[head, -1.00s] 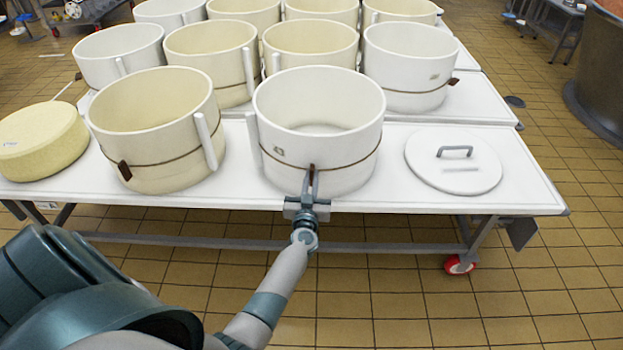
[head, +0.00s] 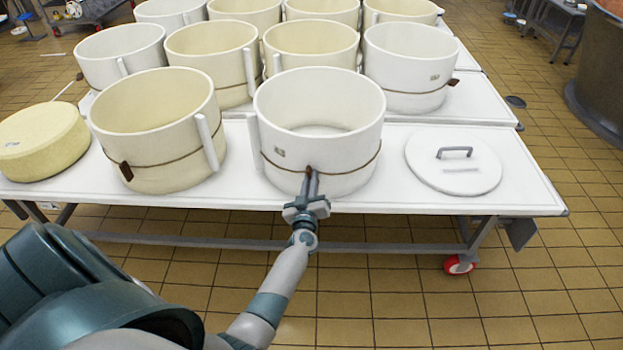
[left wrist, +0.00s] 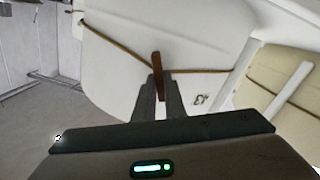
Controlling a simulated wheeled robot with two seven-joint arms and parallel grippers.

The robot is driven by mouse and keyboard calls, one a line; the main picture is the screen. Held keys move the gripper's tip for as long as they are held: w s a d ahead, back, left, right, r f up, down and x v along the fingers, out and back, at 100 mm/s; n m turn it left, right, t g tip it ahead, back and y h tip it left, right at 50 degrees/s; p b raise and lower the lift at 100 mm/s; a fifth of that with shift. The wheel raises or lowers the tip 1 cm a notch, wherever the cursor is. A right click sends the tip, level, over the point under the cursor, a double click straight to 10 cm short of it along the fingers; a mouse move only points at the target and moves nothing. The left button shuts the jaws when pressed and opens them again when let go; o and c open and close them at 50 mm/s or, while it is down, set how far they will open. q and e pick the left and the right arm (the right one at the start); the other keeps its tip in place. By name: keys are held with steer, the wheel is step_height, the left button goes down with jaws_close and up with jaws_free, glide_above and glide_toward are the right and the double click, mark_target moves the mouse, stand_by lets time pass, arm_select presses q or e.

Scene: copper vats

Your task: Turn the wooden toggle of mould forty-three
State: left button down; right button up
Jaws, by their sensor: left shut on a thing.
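Mould forty-three (head: 330,122) is a white open tub with a cord around it, at the front middle of the table in the head view. In the left wrist view the mould (left wrist: 190,50) fills the middle and shows the number 43. Its brown wooden toggle (left wrist: 157,65) sits on the cord and shows small in the head view (head: 308,171). My left gripper (left wrist: 159,92) is shut on the toggle, its two fingers on either side of it. In the head view the left gripper (head: 310,185) reaches the mould's front from below. My right gripper is not in view.
Another cream mould (head: 160,135) with its own toggle stands to the left, beside a yellow cheese wheel (head: 42,140). A white lid (head: 453,172) lies on the table (head: 400,200) to the right. Several more moulds stand behind.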

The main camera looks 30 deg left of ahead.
arm_select(q)
steer(key=n, duration=0.4)
steer(key=n+b, duration=0.1)
steer(key=n, duration=0.3)
steer(key=n+b, duration=0.1)
steer(key=n, duration=0.4)
steer(key=shift+s+a+f, duration=0.15)
steer(key=shift+f, duration=0.25)
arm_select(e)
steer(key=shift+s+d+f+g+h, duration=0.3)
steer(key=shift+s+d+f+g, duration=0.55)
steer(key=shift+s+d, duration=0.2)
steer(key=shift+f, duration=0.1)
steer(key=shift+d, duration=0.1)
arm_select(q)
steer(key=c, duration=1.8)
jaws_free()
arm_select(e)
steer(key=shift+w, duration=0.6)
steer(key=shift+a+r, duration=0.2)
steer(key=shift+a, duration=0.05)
